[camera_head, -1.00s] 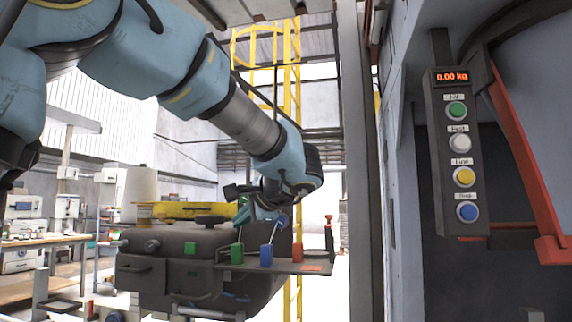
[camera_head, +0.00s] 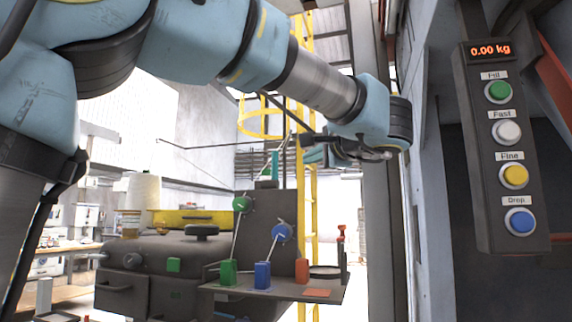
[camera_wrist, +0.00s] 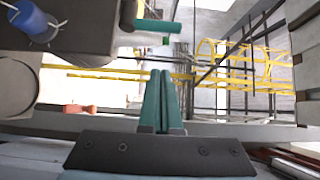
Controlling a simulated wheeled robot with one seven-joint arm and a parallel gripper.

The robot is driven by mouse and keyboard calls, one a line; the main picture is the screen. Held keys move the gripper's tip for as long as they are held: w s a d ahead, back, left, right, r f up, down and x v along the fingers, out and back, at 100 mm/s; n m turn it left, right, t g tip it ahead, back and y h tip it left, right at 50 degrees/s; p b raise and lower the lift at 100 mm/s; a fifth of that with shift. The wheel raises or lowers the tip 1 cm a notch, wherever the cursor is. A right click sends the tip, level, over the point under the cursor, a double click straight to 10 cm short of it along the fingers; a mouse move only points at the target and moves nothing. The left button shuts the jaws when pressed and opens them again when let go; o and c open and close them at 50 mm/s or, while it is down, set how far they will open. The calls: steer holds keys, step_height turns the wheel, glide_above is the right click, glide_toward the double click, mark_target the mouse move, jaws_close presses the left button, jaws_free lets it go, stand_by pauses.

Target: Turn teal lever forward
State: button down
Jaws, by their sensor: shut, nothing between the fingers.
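The teal lever (camera_head: 275,165) stands upright at the top of a dark panel in the head view. In the wrist view the teal lever (camera_wrist: 158,27) is a bar pointing right from a dark housing at upper left. My gripper (camera_head: 312,154) is up and to the right of it in the head view. In the wrist view my gripper (camera_wrist: 160,76) has its teal fingers pressed together and empty. The fingertips show just below the lever, with a gap in the picture. I cannot tell how far apart they are in depth.
A green-knobbed lever (camera_head: 241,204) and a blue-knobbed lever (camera_head: 281,232) stick out below the teal lever; the blue knob (camera_wrist: 36,20) also shows in the wrist view. A shelf (camera_head: 328,290) carries coloured blocks. A button box (camera_head: 505,160) hangs at right; a yellow ladder (camera_head: 304,215) stands behind.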

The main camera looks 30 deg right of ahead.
steer(key=w+a+p, duration=0.2)
steer(key=w+p, duration=0.3)
steer(key=w, duration=0.2)
steer(key=shift+w+a, duration=0.35)
steer(key=shift+a, duration=0.05)
steer(key=shift+f+b, duration=0.3)
steer(key=shift+b, duration=0.45)
steer(key=shift+s+a+r+b, duration=0.1)
steer(key=shift+r+b, duration=0.05)
steer(key=shift+b, duration=0.15)
